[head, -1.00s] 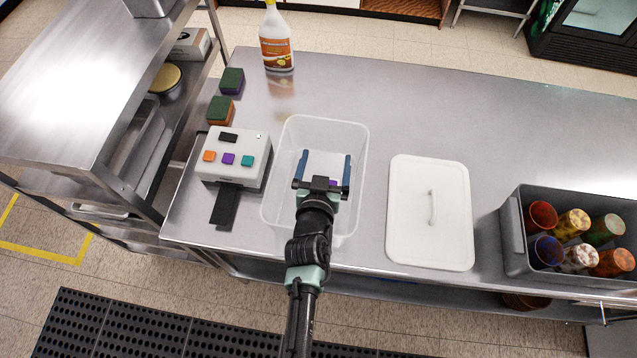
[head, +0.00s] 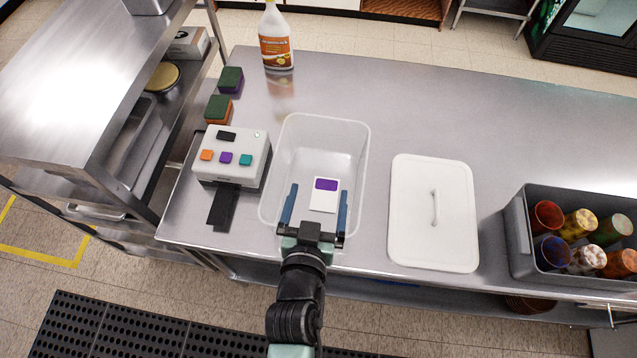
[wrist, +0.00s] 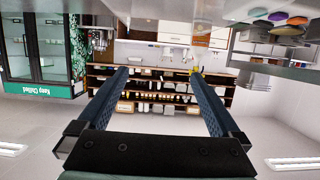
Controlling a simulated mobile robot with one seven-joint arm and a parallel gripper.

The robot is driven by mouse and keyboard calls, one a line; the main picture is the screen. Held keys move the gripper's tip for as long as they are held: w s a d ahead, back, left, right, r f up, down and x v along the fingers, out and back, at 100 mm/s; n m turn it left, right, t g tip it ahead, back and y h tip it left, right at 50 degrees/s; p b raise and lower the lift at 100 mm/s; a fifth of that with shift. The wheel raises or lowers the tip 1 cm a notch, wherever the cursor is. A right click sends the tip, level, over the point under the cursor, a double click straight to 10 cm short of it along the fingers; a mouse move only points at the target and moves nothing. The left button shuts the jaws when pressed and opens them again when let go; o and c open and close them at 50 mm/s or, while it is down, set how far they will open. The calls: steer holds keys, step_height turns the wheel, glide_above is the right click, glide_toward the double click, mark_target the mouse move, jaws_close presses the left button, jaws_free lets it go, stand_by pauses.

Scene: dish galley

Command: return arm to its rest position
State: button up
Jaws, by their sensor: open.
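My gripper (head: 315,212) is open and empty in the head view, with its two blue fingers apart over the near end of the clear bin. In the wrist view my gripper (wrist: 158,95) also shows open, with nothing between its fingers. The wrist view looks out across the room and appears upside down.
A white label machine (head: 232,155) with colored buttons stands left of the bin. A white lid (head: 433,212) lies to the right. A grey crate (head: 515,235) of colored cups is at far right. Two sponges (head: 218,109) and a spray bottle (head: 276,40) stand behind. Steel shelving (head: 90,70) is at left.

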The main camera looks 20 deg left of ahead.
stand_by(0.3)
steer(key=w+d+r+m+t+h+b, duration=0.1)
steer(key=w+d+r+t, duration=0.2)
steer(key=r, duration=0.8)
steer(key=w+d+r+m+t+b, duration=0.15)
steer(key=w+r, duration=0.25)
steer(key=r, duration=0.6)
steer(key=w+d+r+m+t+h+b, duration=0.1)
steer(key=w+d+r+t, duration=0.2)
steer(key=r, duration=0.8)
steer(key=s+d+r+t, duration=0.1)
steer(key=s+r+t, duration=0.1)
steer(key=r, duration=0.5)
steer(key=s+d+r+t+h+b, duration=0.1)
steer(key=s+d+r+t, duration=0.1)
steer(key=s+r, duration=0.3)
steer(key=s+d+r+t+h+b, duration=0.1)
steer(key=s+d+r+t, duration=0.1)
steer(key=r, duration=0.8)
steer(key=shift+s+d+r, duration=0.2)
steer(key=shift+s+r, duration=0.15)
steer(key=shift+s, duration=0.45)
